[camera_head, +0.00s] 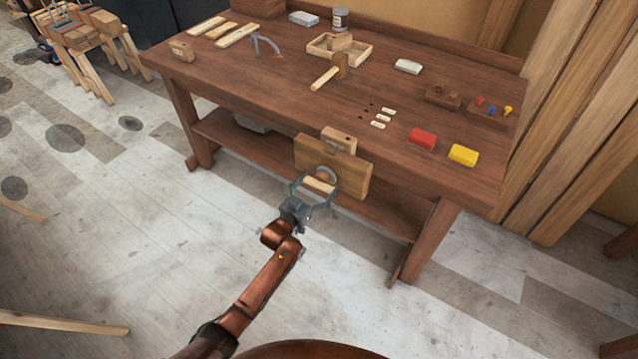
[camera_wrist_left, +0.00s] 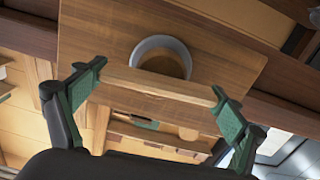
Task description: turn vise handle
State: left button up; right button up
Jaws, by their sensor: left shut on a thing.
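The vise is a wooden block (camera_head: 352,177) on the front edge of the workbench, with a grey round collar (camera_wrist_left: 161,57) on its face. The vise handle (camera_head: 319,185) is a light wooden bar in front of the collar. My left gripper (camera_head: 316,188) is at the handle, its fingers at the bar's two ends. In the left wrist view the handle (camera_wrist_left: 157,85) spans between the green finger pads of the gripper (camera_wrist_left: 157,92), which is shut on it. My right gripper is in neither view.
A small wooden block (camera_head: 339,140) sits above the vise.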

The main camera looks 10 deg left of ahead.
pick_arm(q)
jog(key=shift+s+f+m, duration=0.15)
jog(key=shift+f+m, duration=0.2)
jog(key=shift+m, duration=0.05)
jog(key=o, duration=0.8)
jog(key=shift+o, duration=0.7)
jog(key=shift+s+a+r, duration=0.1)
jog(key=shift+r, duration=0.15)
jog(key=v, duration=1.1)
jog(key=shift+s, duration=0.4)
